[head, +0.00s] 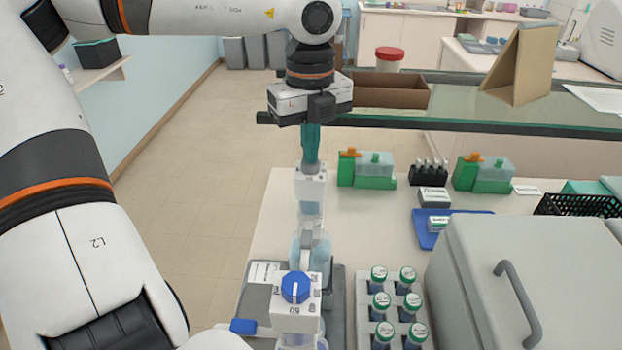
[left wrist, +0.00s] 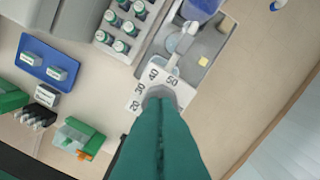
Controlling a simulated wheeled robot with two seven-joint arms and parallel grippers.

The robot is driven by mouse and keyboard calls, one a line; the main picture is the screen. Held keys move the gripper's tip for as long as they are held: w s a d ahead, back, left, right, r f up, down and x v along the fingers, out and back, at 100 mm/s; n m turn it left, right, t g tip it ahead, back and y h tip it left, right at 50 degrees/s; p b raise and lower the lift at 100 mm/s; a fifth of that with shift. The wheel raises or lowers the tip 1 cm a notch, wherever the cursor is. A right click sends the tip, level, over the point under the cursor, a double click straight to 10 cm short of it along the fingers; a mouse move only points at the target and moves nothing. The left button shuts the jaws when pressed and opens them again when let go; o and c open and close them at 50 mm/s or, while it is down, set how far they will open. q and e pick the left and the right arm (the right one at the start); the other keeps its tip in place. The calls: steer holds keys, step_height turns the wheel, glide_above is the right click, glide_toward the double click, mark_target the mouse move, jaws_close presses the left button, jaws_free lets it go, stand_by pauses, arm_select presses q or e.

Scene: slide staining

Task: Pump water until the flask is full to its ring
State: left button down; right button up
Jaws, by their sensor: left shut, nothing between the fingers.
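My left gripper (head: 310,160) points straight down with its teal fingers shut and nothing between them. Its fingertips are at the top of a white pump head (head: 311,188) on the far bottle; whether they touch it is hard to tell. In the left wrist view the shut fingers (left wrist: 158,97) are over the pump head (left wrist: 180,85), marked 20, 30, 40, 50. A clear bluish glass vessel, apparently the flask (left wrist: 182,44), stands by the spout; its ring and water level are unclear. In the head view pump parts partly hide it. My right gripper is out of view.
A second white dispenser with a blue knob (head: 295,287) stands nearer on the grey tray (head: 335,320). A rack of green-capped bottles (head: 395,305) is right of it, then a grey lidded machine (head: 510,280). Green-based containers (head: 366,182) stand behind. The floor left is clear.

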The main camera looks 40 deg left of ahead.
arm_select(q)
steer(key=shift+s+f+b, duration=0.1)
steer(key=shift+f+b, duration=0.1)
steer(key=shift+b, duration=0.1)
stand_by(0.8)
steer(key=shift+r+p, duration=0.5)
steer(key=shift+r, duration=0.25)
steer(key=shift+r+p, duration=0.3)
steer(key=shift+r, duration=0.35)
steer(key=shift+f, duration=0.2)
steer(key=shift+f+b, duration=1.1)
steer(key=shift+b, duration=0.25)
steer(key=shift+f+b, duration=0.1)
steer(key=shift+b, duration=0.2)
stand_by(0.3)
